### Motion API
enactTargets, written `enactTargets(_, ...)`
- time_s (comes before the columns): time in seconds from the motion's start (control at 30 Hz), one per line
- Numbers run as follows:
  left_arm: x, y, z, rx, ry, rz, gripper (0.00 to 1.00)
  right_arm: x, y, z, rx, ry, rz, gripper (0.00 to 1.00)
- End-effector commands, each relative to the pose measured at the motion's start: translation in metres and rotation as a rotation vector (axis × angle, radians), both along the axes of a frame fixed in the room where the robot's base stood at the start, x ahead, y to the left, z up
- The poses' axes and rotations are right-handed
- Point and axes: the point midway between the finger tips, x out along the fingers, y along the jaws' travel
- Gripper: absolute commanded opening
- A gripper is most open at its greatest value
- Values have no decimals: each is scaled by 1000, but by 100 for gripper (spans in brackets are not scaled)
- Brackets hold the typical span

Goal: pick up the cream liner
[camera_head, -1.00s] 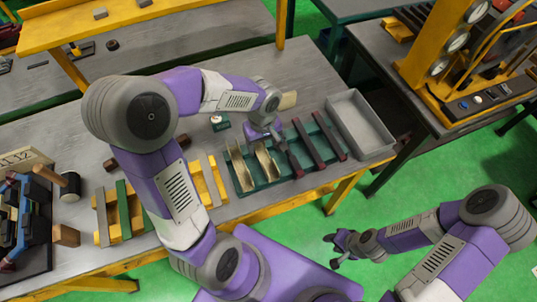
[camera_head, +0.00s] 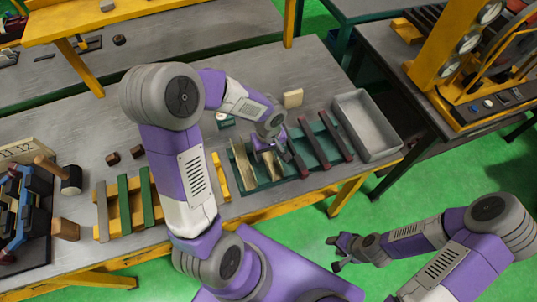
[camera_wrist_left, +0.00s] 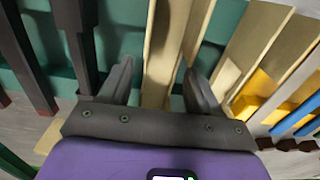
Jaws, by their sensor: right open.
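Two cream liners, long open channels, lie side by side in a green rack (camera_head: 262,184) in the head view: a left one (camera_head: 242,168) and a right one (camera_head: 272,170). My left gripper (camera_head: 277,156) is over the right liner. In the left wrist view my left gripper (camera_wrist_left: 160,82) is open, with the right liner (camera_wrist_left: 162,45) running between its fingers. A gap shows on each side, and I cannot tell the height. The left liner (camera_wrist_left: 255,50) is right of the fingers there. My right gripper (camera_head: 340,250) is open and empty over the green floor.
Dark bars (camera_head: 314,145) lie in the same rack, just right of the liners. A grey bin (camera_head: 365,125) is further right. A yellow rack (camera_head: 130,208) with coloured strips is to the left. A cream block (camera_head: 293,98) stands behind my left gripper.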

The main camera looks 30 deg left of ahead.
Motion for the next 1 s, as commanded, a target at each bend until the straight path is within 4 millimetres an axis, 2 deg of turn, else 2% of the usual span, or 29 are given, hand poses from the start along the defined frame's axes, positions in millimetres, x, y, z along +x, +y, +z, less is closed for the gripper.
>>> enactTargets(0.03,0,0,0,0,0,0,54,0,0,0,0,0,0,43)
enactTargets(0.23,0,0,0,0,0,0,23,0,0,0,0,0,0,43)
enactTargets(0.27,0,0,0,0,0,0,22,0,0,0,0,0,0,43)
enactTargets(0.57,1,0,5,0,-3,1,22,0,0,1,0,0,0,43)
enactTargets(0.67,1,0,19,1,-5,2,22,0,0,5,0,0,0,43)
enactTargets(1.0,1,0,85,0,-4,0,22,0,0,18,0,0,0,43)
